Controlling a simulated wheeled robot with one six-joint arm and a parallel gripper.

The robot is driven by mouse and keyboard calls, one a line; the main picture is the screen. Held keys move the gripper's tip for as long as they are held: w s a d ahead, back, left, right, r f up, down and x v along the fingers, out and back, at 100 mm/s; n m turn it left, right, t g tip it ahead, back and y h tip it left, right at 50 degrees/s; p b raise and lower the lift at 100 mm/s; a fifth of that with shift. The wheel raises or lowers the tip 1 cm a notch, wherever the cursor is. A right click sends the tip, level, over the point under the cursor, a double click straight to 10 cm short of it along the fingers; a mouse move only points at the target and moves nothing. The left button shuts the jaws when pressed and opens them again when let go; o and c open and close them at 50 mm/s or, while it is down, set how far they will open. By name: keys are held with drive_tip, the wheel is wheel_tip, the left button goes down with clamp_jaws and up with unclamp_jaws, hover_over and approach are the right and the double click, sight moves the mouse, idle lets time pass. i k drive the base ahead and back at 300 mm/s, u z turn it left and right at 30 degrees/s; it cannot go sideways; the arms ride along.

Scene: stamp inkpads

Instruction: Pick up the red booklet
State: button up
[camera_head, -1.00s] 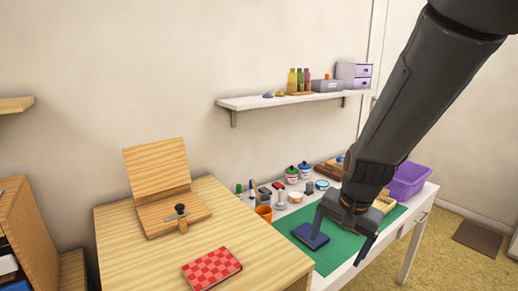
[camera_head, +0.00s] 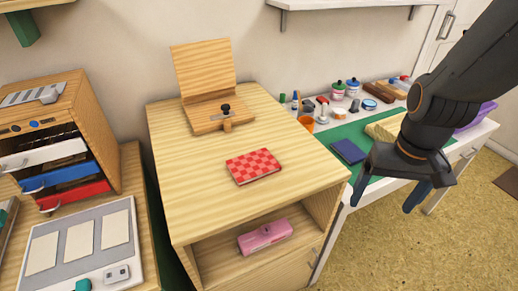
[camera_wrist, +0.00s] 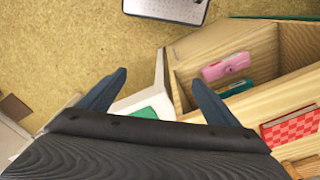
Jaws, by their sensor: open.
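The red booklet (camera_head: 253,166) has a checkered cover and lies flat on top of the wooden cabinet (camera_head: 190,175), near its front edge. It also shows in the wrist view (camera_wrist: 292,129) at the right edge, partly cut off. My gripper (camera_head: 388,194) is open and empty. In the head view it hangs to the right of the cabinet, in front of the white table. In the wrist view my fingers (camera_wrist: 158,88) are spread apart, with the booklet off to their right.
A wooden box with a raised lid (camera_head: 218,112) stands behind the booklet. A pink case (camera_head: 265,236) sits in the cabinet's open shelf. A dark blue booklet (camera_head: 348,151) lies on the green mat (camera_head: 375,132). The cabinet top around the red booklet is clear.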

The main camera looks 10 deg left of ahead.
sight(248, 167)
drive_tip(key=u, duration=2.95)
drive_tip(key=k, duration=1.05)
drive_tip(key=z, duration=1.15)
drive_tip(key=i, duration=0.5)
